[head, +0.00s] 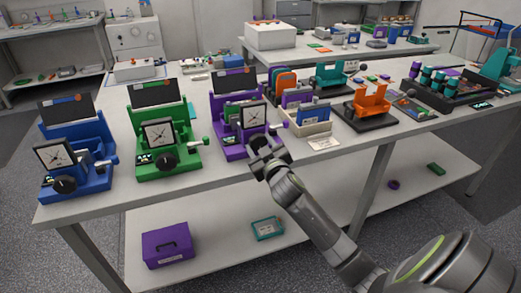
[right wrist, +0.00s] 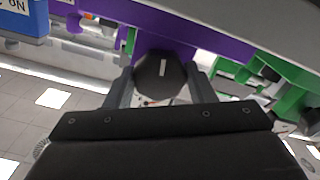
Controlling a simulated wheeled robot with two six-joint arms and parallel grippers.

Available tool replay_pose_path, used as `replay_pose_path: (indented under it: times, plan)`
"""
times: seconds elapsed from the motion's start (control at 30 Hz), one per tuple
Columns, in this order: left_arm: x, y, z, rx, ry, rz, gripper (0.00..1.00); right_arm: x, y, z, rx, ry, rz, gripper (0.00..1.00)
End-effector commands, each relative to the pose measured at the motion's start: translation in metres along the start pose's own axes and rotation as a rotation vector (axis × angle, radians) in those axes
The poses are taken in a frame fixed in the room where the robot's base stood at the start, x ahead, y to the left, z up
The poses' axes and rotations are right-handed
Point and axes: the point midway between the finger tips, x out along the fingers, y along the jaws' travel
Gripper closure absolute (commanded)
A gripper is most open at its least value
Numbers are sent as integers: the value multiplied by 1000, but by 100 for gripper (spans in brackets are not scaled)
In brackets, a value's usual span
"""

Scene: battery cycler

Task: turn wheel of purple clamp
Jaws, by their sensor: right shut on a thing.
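The purple clamp (head: 232,110) stands near the front edge of the table, between the green clamp and a white tray. It has a dark upright panel and a square dial on its front. Its black wheel (right wrist: 160,75), with a white mark, sits between the two fingers in the right wrist view. My right gripper (head: 262,148) reaches the clamp's front from the lower right and is shut on the wheel. In the head view the gripper mostly hides the wheel. In the right wrist view the white mark stands near upright. My left gripper is not in view.
The green clamp (head: 181,166) and the blue clamp (head: 95,183) stand to the left. A white tray (head: 311,127) and an orange stand (head: 370,102) are to the right. A lower shelf holds a purple box (head: 167,246) and a teal tray (head: 267,229).

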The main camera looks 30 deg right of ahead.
Motion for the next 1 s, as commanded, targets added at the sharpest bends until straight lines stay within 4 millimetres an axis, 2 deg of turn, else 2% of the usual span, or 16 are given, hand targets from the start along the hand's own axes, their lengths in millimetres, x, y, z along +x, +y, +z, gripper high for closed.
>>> replay_pose_path:
  times: [0.5, 0.7, 1.0]
  plan:
    - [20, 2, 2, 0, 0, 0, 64, -1, -2, 4, 462, -6, 1, 73]
    - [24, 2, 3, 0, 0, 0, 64, 0, -2, 3, 586, -7, 1, 73]
    - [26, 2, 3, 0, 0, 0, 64, 0, -2, 3, 683, -8, 1, 73]
